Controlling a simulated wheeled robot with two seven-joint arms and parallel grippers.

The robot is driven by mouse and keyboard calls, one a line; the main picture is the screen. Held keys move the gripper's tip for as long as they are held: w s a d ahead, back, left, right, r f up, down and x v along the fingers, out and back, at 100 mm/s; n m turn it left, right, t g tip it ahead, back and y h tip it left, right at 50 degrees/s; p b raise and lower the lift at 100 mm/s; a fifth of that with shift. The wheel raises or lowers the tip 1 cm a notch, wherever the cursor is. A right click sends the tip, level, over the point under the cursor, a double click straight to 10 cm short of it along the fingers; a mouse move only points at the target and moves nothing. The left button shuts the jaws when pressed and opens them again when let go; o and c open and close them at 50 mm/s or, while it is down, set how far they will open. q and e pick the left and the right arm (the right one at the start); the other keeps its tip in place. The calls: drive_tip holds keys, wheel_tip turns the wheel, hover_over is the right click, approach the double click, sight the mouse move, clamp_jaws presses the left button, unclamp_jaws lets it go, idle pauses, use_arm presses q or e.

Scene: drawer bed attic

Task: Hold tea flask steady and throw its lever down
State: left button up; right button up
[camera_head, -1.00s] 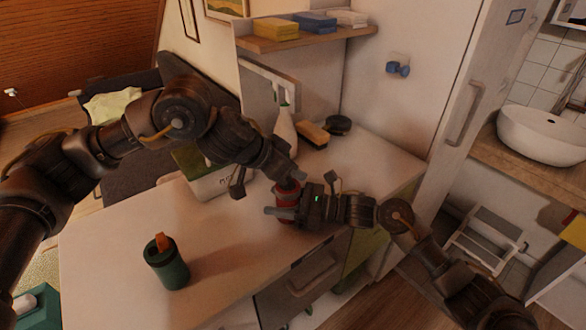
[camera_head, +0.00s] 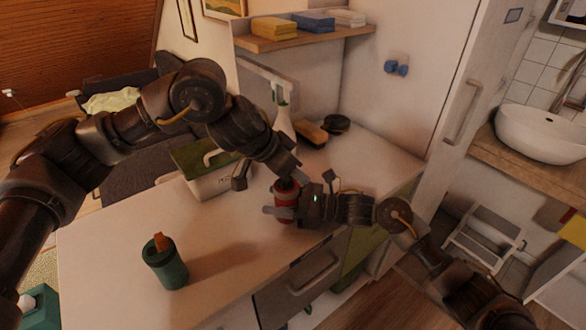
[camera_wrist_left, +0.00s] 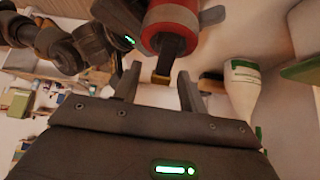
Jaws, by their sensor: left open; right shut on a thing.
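A dark lever (camera_wrist_left: 171,54) with a tan tip sticks out from the flask in the left wrist view. My left gripper (camera_head: 266,180) is open just above and beside the flask. In the left wrist view its fingertips (camera_wrist_left: 158,78) are on either side of the lever tip; I cannot tell whether they touch it. The arms partly hide the flask in the head view.
A green flask (camera_head: 167,266) with an orange lever stands at the front left of the desk (camera_head: 115,265). A white box with a green top (camera_head: 211,184), a white bottle (camera_head: 284,122) and a brush (camera_head: 311,133) are behind. The front middle of the desk is clear.

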use_arm(q)
drive_tip(key=v, duration=1.2)
